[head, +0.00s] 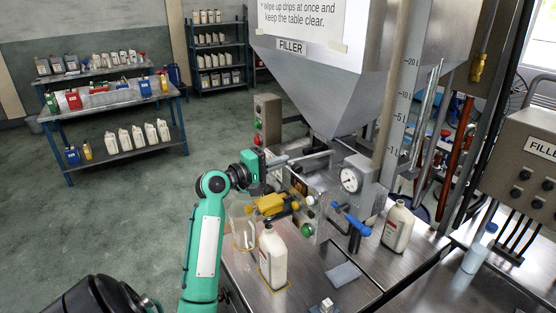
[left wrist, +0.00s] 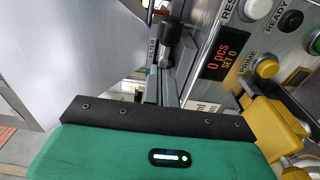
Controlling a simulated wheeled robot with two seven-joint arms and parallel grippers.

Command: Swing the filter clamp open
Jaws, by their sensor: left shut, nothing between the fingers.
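My left gripper (head: 276,161) is at the filler's left side, below the steel hopper (head: 318,90), pointing right toward the machine. It is shut and holds nothing. In the left wrist view, its green housing with a black edge fills the lower part, and the fingertips are hidden. Beyond it, a dark cylindrical handle (left wrist: 171,31) on a metal fitting stands beside a small label that seems to read FILTER. This looks like the filter clamp. I cannot tell whether it is closed or whether my gripper touches it. My right gripper is not in view.
A yellow valve part (head: 273,204) and a white bottle (head: 273,258) are below my gripper. Another bottle (head: 397,226) stands right of the blue handle (head: 350,219). In the left wrist view, the control panel's display (left wrist: 215,68) and buttons are close at right. A grey cloth (head: 343,274) lies on the table.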

